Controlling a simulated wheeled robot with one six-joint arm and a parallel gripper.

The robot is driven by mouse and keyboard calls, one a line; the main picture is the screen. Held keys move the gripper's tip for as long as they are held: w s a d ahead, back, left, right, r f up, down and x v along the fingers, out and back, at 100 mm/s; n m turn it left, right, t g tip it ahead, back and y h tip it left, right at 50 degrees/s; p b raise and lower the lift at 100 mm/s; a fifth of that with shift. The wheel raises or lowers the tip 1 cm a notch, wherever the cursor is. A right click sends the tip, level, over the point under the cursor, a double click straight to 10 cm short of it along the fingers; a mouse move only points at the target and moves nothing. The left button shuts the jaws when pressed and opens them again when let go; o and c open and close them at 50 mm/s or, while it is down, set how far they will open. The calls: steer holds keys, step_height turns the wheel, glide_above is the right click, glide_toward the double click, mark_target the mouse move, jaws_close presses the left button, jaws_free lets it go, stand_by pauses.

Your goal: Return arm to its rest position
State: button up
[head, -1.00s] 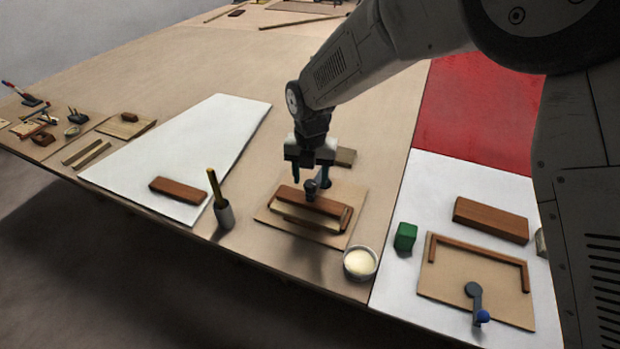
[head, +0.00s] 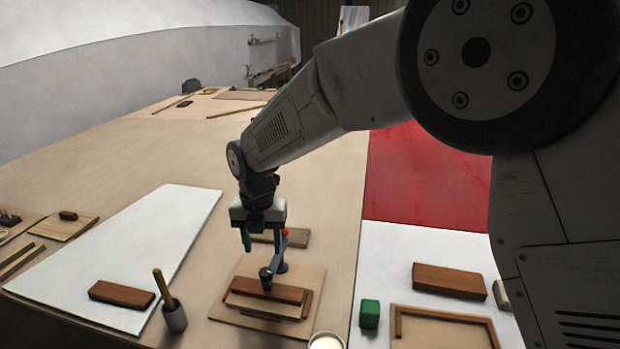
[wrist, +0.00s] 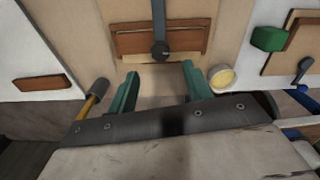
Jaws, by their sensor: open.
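My gripper (head: 262,240) hangs from my arm over the workbench, with its two green fingers apart and nothing between them. It also shows in the wrist view (wrist: 160,88). Below it lies a board (head: 245,317) with reddish-brown wood pieces (head: 268,290) in a jig. A clamp with a dark pad (head: 266,278) and a red tip (head: 284,233) presses over the wood. The fingers are above and behind the wood in the head view, apart from it. The clamp arm also shows in the wrist view (wrist: 160,25).
A cup with a brush (head: 174,318) and a bowl of pale paste (head: 326,342) stand near the front edge. A green block (head: 370,313), a brown block (head: 449,280) and a second jig (head: 398,322) are at right. The white sheet (head: 140,240) at left is mostly clear.

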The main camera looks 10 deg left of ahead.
steer(key=shift+d+m, duration=0.1)
steer(key=shift+m, duration=0.6)
steer(key=s+d+r+m, duration=0.4)
steer(key=s+d+m, duration=0.4)
steer(key=d+m, duration=0.4)
steer(key=s+d+r+m+t, duration=0.1)
steer(key=s+d+r+m, duration=0.4)
steer(key=d, duration=1.2)
steer(key=s+d+r+m, duration=0.5)
steer(key=s+d+m, duration=0.8)
steer(key=m, duration=0.5)
steer(key=d, duration=0.2)
steer(key=shift+d+r+m, duration=0.15)
steer(key=shift+d+m, duration=0.2)
steer(key=shift+m, duration=0.05)
